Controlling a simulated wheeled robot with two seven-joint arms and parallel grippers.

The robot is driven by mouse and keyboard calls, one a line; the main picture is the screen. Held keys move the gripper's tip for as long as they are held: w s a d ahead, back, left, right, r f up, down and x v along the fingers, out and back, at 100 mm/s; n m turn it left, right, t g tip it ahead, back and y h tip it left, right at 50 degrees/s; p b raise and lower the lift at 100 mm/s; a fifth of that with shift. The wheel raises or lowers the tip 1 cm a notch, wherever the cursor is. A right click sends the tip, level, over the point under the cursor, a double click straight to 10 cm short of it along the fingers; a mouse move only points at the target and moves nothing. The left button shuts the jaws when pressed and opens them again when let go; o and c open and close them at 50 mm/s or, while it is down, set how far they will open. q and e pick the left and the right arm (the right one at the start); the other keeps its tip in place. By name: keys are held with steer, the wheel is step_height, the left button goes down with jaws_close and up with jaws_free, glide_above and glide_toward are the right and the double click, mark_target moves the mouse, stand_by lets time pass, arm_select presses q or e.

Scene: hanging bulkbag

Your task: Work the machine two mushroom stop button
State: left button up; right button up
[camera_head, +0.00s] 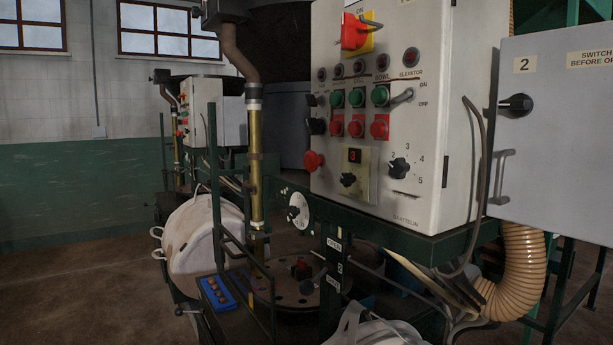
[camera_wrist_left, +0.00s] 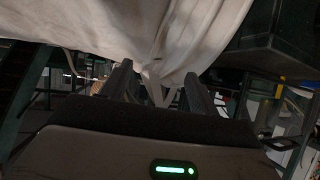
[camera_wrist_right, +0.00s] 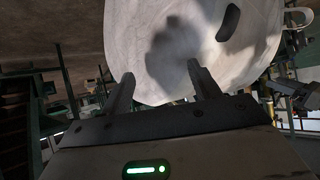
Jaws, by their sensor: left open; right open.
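A red mushroom button (camera_head: 314,161) sticks out at the lower left edge of the near grey control panel (camera_head: 440,110) in the head view. Neither gripper shows in the head view, so nothing touches the button there. My left gripper (camera_wrist_left: 158,88) is open, with a pale cloth bag (camera_wrist_left: 130,35) hanging past its fingertips. My right gripper (camera_wrist_right: 163,88) is open in front of a pale round bag (camera_wrist_right: 180,45); contact cannot be told. A "2" label is on the grey cabinet (camera_head: 560,140) at right. A similar panel (camera_head: 200,118) stands farther back, its controls small.
Green and red push buttons, a red-yellow rotary switch (camera_head: 355,32) and a selector knob (camera_head: 399,167) share the near panel. A brass tube (camera_head: 255,150) and dark rails stand left of it. White bulk bags (camera_head: 195,235) hang below. A ribbed hose (camera_head: 520,275) is lower right. Open floor lies left.

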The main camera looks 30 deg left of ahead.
arm_select(q)
steer(key=w+a+r+m+t+h+b, duration=0.1)
steer(key=w+a+r, duration=0.3)
steer(key=r, duration=0.3)
steer(key=w+a+r+t+b, duration=0.1)
steer(key=w+a+r+b, duration=0.2)
steer(key=r, duration=0.4)
steer(key=m+t+h+b, duration=0.2)
steer(key=m+h, duration=0.2)
glide_toward(307, 161)
steer(key=p+x, duration=0.4)
steer(key=x, duration=0.4)
steer(key=shift+d+r+p, duration=0.1)
steer(key=shift+p, duration=0.3)
steer(key=shift+w+d, duration=0.25)
steer(key=shift+w, duration=0.15)
arm_select(e)
steer(key=shift+a+f, duration=0.25)
steer(key=shift+f, duration=0.2)
